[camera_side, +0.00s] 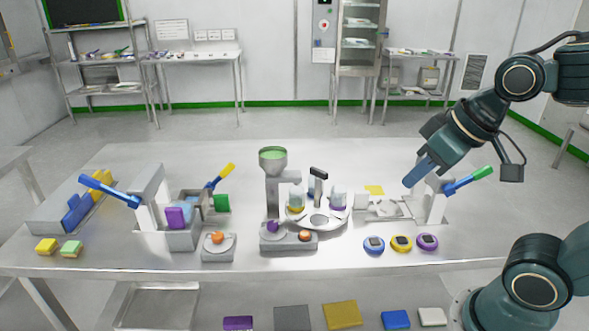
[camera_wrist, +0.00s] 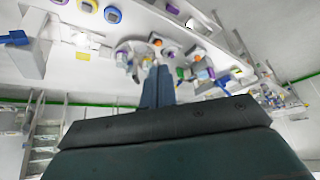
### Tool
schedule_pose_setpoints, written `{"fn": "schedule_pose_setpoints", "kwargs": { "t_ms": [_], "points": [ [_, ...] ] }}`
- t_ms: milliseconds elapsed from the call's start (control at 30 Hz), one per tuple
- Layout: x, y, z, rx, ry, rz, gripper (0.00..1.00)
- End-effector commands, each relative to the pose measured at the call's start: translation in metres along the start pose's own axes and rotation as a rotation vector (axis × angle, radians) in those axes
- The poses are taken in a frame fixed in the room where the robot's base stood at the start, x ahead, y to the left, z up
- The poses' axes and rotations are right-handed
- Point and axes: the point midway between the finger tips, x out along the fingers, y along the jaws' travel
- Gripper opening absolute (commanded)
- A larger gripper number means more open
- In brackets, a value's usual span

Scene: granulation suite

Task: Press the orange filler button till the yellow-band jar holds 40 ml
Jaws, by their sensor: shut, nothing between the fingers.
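The filler (camera_side: 271,190) is a grey stand with a green-filled funnel at mid-table. Its base carries a purple knob (camera_side: 272,227) and an orange button (camera_side: 305,235), which also shows in the wrist view (camera_wrist: 157,42). The yellow-band jar (camera_side: 296,203) stands under the spout with some greenish contents; its level in ml is not readable. My gripper (camera_side: 411,180) is shut and empty, raised over the right part of the table, well apart from the button. Its blue fingers (camera_wrist: 157,85) are together in the wrist view.
A purple-band jar (camera_side: 338,202) stands right of the filler by a round plate (camera_side: 320,221). A separate grey box has another orange button (camera_side: 217,238). Blue (camera_side: 374,244), yellow (camera_side: 401,243) and purple (camera_side: 427,241) round devices lie at front right. A press with a green-tipped lever (camera_side: 470,180) is near my gripper.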

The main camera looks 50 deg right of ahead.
Motion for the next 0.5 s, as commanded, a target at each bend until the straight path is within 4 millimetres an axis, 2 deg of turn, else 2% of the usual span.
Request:
{"fn": "schedule_pose_setpoints", "kwargs": {
  "t_ms": [500],
  "points": [
    [0.065, -0.004, -0.059, 0.059, 0.037, -0.074, 0.00]
  ]
}}
